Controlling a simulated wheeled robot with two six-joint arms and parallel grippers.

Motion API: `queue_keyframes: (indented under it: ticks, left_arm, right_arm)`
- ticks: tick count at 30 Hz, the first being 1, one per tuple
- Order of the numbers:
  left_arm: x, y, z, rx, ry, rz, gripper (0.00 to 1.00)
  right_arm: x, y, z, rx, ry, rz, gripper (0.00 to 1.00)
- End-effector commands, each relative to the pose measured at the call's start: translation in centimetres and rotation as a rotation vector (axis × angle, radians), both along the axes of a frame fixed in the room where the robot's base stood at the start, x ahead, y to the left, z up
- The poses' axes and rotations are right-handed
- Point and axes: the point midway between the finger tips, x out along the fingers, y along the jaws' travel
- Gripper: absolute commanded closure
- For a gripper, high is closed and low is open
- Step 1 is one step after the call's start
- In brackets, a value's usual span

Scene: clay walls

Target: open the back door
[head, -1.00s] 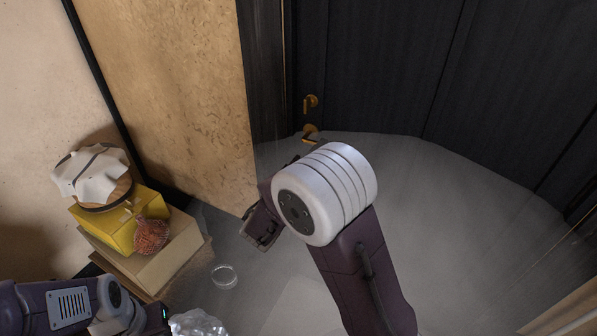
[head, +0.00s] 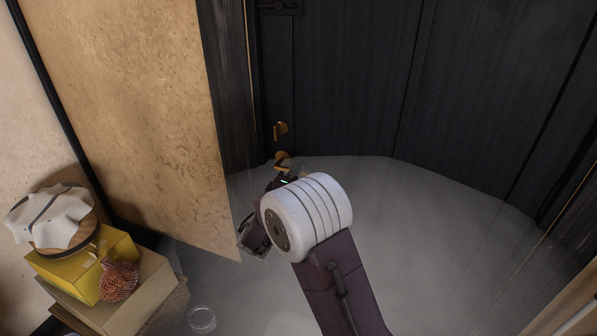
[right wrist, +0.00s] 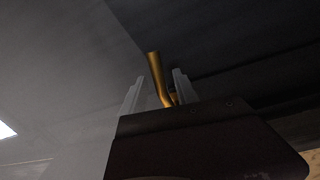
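The dark back door (head: 345,85) stands at the far side in the head view and looks shut. Near its left edge are a brass lock piece (head: 281,130) and, lower, a brass handle (head: 282,157). My right gripper (head: 285,172) is just in front of the lower handle, partly hidden by my white wrist joint. In the right wrist view its fingers (right wrist: 158,80) are apart, and the brass handle (right wrist: 156,72) shows between them. I cannot tell whether they touch it. My left gripper is out of view.
A tan wall panel (head: 150,110) stands left of the door. Boxes (head: 125,295) with a yellow box (head: 75,268), a cloth-topped basket (head: 55,220) and a reddish netted item (head: 118,281) are at lower left. A clear round dish (head: 201,318) lies on the floor. Grey floor right of my arm is clear.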

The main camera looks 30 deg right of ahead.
Motion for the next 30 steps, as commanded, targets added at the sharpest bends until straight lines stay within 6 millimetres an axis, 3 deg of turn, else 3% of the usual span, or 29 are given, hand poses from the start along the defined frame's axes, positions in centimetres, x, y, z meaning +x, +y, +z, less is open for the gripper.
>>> queue_keyframes:
  ticks: [4,8,9,30]
  left_arm:
    - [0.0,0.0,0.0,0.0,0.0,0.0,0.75]
    - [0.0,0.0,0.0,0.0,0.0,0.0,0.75]
    - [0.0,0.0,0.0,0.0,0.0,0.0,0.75]
    - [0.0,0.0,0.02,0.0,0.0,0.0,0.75]
  right_arm:
    - [-0.01,0.02,-0.01,0.0,0.0,0.0,0.64]
    - [-0.02,0.03,-0.01,0.0,0.0,0.0,0.97]
    - [-0.03,0.03,0.0,0.0,0.0,0.0,1.0]
    - [-0.03,0.03,0.17,0.0,-0.006,-0.001,1.0]
